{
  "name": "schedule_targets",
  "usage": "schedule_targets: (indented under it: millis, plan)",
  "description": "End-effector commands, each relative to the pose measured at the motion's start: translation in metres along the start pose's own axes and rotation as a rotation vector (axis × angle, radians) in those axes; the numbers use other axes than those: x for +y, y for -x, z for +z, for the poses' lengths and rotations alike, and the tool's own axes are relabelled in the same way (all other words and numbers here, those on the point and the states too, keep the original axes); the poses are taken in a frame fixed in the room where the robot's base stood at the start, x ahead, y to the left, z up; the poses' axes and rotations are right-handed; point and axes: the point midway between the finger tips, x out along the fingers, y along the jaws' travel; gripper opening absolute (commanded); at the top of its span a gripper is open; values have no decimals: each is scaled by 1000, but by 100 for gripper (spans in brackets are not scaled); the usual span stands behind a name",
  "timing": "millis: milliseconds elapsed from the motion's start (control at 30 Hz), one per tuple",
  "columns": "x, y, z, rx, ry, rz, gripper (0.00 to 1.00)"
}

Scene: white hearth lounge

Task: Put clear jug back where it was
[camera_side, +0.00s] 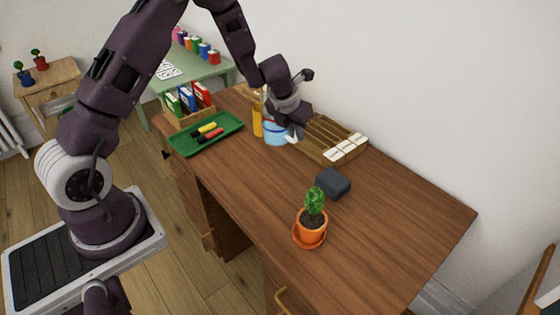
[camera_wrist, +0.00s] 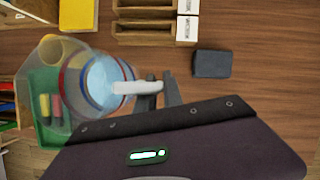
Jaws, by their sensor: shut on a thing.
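The clear jug (camera_side: 276,134) has a blue rim band, bluish contents and a white handle. It is at the back of the desk between the green tray (camera_side: 182,142) and the slatted wooden rack. In the wrist view the see-through jug (camera_wrist: 105,82) covers part of the green tray (camera_wrist: 45,135). My gripper (camera_side: 293,133) is at the jug's handle side, its dark fingers (camera_wrist: 160,97) shut on the white handle. I cannot tell whether the jug's base touches the desk.
A yellow item (camera_side: 257,122) stands close behind the jug. The wooden rack (camera_side: 318,142) with white blocks lies right of it. A dark grey block (camera_side: 332,183) and a potted cactus (camera_side: 313,220) stand further forward. The desk's right part (camera_side: 410,220) is bare.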

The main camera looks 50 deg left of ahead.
Motion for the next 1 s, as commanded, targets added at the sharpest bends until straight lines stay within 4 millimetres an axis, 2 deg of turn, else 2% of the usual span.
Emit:
schedule_targets:
  millis: [100,433,533,800,833,900,1000]
  plan:
    - [1,-28,-11,2,-5,-2,0]
    - [0,-83,-34,-1,-7,-2,0]
    - [0,-89,-36,-4,-7,-2,0]
    - [0,-90,-37,-3,-7,-2,0]
    - [-1,-90,-38,-1,-7,-2,17]
    - [-1,-90,-38,-1,-7,-2,31]
    - [-1,-90,-38,-1,-7,-2,33]
